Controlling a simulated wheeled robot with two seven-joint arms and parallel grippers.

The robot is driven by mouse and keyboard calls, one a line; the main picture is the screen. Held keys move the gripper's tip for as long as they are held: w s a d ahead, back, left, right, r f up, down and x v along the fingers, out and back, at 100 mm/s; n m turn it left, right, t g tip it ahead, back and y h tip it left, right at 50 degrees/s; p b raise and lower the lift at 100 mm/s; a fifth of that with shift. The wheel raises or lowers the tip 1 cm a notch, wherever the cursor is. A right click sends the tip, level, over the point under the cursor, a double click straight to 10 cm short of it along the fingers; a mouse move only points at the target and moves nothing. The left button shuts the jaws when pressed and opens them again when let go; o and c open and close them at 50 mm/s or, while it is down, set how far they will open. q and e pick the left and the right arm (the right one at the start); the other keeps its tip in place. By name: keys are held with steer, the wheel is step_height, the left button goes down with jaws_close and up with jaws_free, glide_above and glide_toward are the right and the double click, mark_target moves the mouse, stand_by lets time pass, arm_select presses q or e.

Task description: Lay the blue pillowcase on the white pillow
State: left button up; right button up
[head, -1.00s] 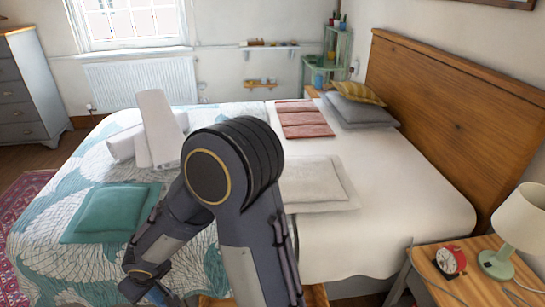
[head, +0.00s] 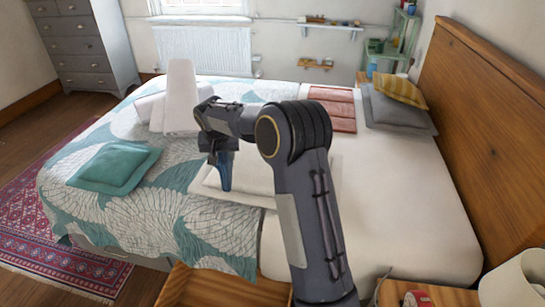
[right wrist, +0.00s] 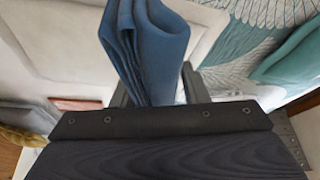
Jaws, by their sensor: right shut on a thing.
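My right gripper (head: 222,146) is shut on the blue pillowcase (head: 225,172), which hangs down from it as a narrow folded strip. The pillowcase also shows in the right wrist view (right wrist: 147,45), bunched between the fingers. The white pillow (head: 248,180) lies flat on the bed, partly hidden behind my right arm. The gripper is over the left part of the pillow in the head view. I cannot tell whether the pillowcase's lower end touches it. My left gripper is not in view.
A teal cushion (head: 115,167) lies on the patterned quilt at left. Grey and yellow pillows (head: 400,90) and a folded pink cloth (head: 333,108) are near the wooden headboard (head: 490,130). The bare white sheet (head: 400,200) at right is clear.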

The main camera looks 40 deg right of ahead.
steer(key=w+d+r+m, duration=0.3)
steer(key=d+r, duration=0.2)
steer(key=d, duration=0.2)
steer(key=s+d+f+h+p, duration=0.1)
steer(key=s+d+f+p, duration=0.3)
steer(key=d+f, duration=0.9)
steer(key=shift+g, duration=0.4)
steer(key=shift+s, duration=0.1)
steer(key=shift+d+f, duration=0.1)
steer(key=shift+f, duration=0.15)
steer(key=o, duration=1.1)
steer(key=shift+r, duration=0.1)
